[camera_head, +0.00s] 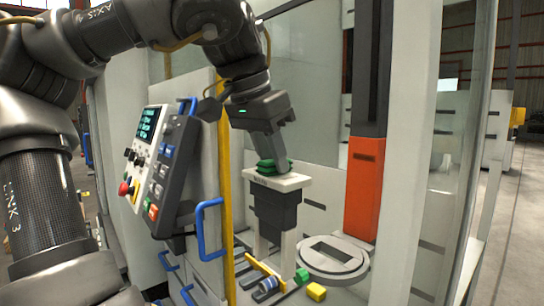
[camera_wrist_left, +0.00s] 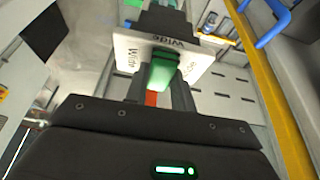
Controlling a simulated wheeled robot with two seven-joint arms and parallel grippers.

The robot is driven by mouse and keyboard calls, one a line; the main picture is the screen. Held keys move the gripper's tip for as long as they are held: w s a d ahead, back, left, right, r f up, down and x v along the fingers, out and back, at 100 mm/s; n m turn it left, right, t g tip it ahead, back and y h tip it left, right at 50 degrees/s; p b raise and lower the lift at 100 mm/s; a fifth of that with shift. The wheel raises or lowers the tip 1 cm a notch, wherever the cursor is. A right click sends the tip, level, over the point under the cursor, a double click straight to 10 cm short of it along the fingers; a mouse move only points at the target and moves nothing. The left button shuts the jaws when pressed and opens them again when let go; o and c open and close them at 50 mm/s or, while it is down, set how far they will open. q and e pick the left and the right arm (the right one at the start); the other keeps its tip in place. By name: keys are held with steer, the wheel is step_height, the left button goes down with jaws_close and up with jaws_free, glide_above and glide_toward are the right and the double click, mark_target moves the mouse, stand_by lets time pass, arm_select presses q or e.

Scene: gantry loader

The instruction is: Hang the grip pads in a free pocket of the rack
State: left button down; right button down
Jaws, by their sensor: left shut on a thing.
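My left gripper (camera_head: 270,157) reaches down into the machine from above and is shut on a green grip piece (camera_head: 261,168). The grip piece (camera_wrist_left: 161,70) also shows in the left wrist view. It sits on top of a white plate (camera_head: 290,183) lettered "Wide", with dark stepped blocks (camera_head: 277,212) below it; these look like the grip pads. The white plate (camera_wrist_left: 203,62) is level in the head view. White uprights (camera_head: 289,254) stand under or behind the blocks. I cannot tell whether the blocks touch them. Rack pockets are not clearly visible. My right gripper is not in view.
A yellow post (camera_head: 224,150) and a control panel (camera_head: 160,165) stand left of the gripper. Blue handles (camera_head: 209,230) stick out from the cabinet. A round grey disc (camera_head: 333,257), an orange column (camera_head: 364,190) and a yellow block (camera_head: 316,292) are to the right.

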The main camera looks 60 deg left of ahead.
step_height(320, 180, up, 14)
steer(key=p, duration=1.3)
steer(key=shift+p, duration=0.3)
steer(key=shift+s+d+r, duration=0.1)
stand_by(0.4)
